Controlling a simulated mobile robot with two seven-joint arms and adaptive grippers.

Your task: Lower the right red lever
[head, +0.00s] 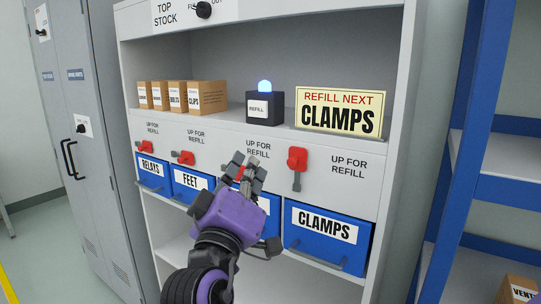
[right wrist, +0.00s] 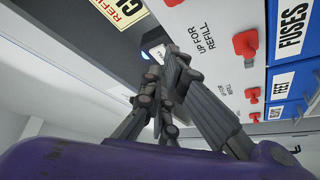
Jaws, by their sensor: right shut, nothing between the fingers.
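Part of a red lever (right wrist: 172,2), which seems to be this one, shows at the top edge of the right wrist view. My right gripper (head: 247,166) is shut and empty, left of the right lever and apart from it in the picture. It covers part of the third lever (head: 235,172) and the bin below. In the right wrist view its fingers (right wrist: 178,58) are together. My left gripper is not in view.
Two more red levers (head: 183,157) sit farther left, above the FEET and RELAYS bins. The CLAMPS bin (head: 327,242) is blue. A "REFILL NEXT CLAMPS" sign (head: 340,97), a box with a lit blue lamp (head: 265,107) and cardboard boxes (head: 205,97) stand on the shelf above.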

